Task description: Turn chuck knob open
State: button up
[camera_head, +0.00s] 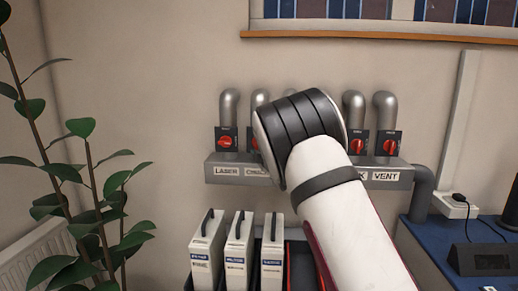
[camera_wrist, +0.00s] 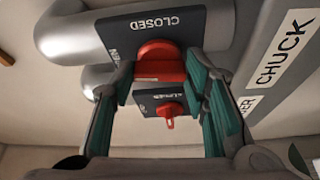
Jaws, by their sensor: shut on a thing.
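The red chuck knob (camera_wrist: 158,50) sits on a dark plate marked CLOSED (camera_wrist: 165,24) in the wrist view. The CHUCK label (camera_wrist: 284,48) is to its right on the grey rail. My gripper (camera_wrist: 160,75) has its teal finger pads on either side of the knob's red grip and is shut on it. The pads partly cover the sides of the knob. In the head view my arm hides the gripper and most of the chuck valve. Only a sliver of its dark plate (camera_head: 250,135) shows beside the arm.
The laser knob (camera_head: 226,142) is close on the left; it also shows below the chuck knob in the wrist view (camera_wrist: 169,111). The vent knob (camera_head: 389,147) is at the right. White cases (camera_head: 238,250) stand below, a plant (camera_head: 85,190) at left, a blue bench (camera_head: 428,240) at right.

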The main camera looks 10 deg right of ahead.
jog(key=shift+a+n, duration=0.1)
jog(key=shift+n, duration=0.5)
jog(key=shift+n+g, duration=0.3)
jog(key=o, duration=1.1)
jog(key=shift+o, duration=0.2)
jog(key=s+d, duration=0.1)
jog(key=s, duration=1.1)
jog(key=shift+r, duration=0.1)
